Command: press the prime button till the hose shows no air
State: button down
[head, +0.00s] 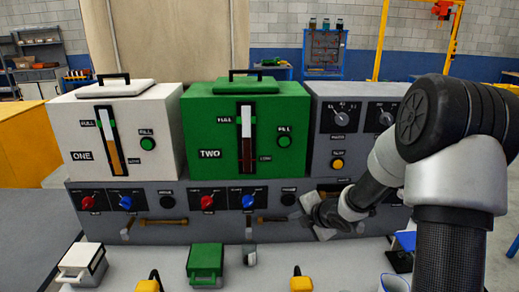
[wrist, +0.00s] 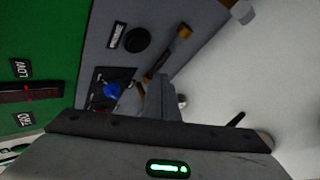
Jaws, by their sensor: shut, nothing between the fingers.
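The dark round prime button of unit two (head: 289,198) is on the grey lower panel. It also shows in the wrist view (wrist: 137,40), beside its label. A similar dark button (head: 167,201) sits under unit one. A brownish hose (head: 272,219) runs below unit two's button, partly hidden by my gripper; it shows in the wrist view (wrist: 158,64), and whether it holds air is too small to tell. My gripper (head: 303,208) is shut and empty, just right of and below unit two's button. In the wrist view its fingers (wrist: 155,97) are apart from the button.
White tank one (head: 72,142) and green tank two (head: 197,120) stand above the panel, each with a level gauge. Red knobs (head: 207,203) and blue knobs (head: 248,202) line the panel. Small boxes, including a green one (head: 205,262), stand on the pale bench in front.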

aim_at(289, 200)
jog(key=s+m+y, duration=0.1)
jog(key=m, duration=0.5)
jog(key=s+m+y, duration=0.1)
jog(key=m, duration=0.6)
jog(key=s+m+y, duration=0.1)
jog(key=m, duration=0.5)
jog(key=shift+s+d+f+m+t+y, duration=0.15)
jog(key=shift+s+d+m+t+y, duration=0.05)
jog(key=shift+s+m+t+y, duration=0.2)
jog(key=shift+w, duration=0.1)
jog(key=w+p, duration=0.1)
jog(key=w, duration=0.7)
jog(key=shift+w, duration=0.3)
jog(key=shift+w+p, duration=0.2)
jog(key=shift+p, duration=0.25)
dwell(0.5)
jog(key=shift+w, duration=0.25)
